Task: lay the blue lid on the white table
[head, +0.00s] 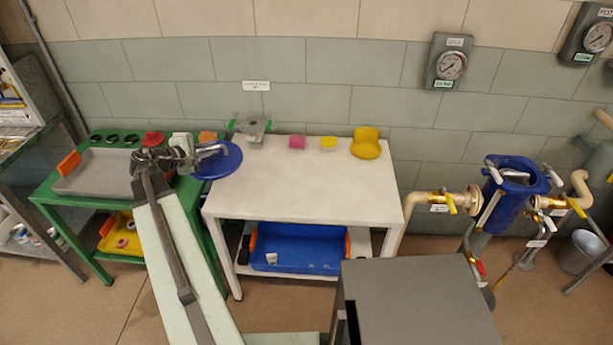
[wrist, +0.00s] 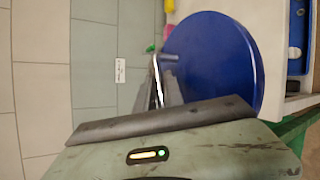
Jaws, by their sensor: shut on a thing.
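The blue lid (head: 222,166) is a round disc at the left edge of the white table (head: 300,192). It overlaps the table's back left corner and the gap beside it in the head view. My gripper (head: 200,153) is at the lid's left upper side, shut on the lid by its grey handle. In the wrist view the lid (wrist: 220,65) fills the upper middle, with my gripper (wrist: 160,78) at its left edge. I cannot tell whether the lid touches the tabletop or hangs above it.
A green bench (head: 48,198) with a grey tray (head: 92,180) stands left.

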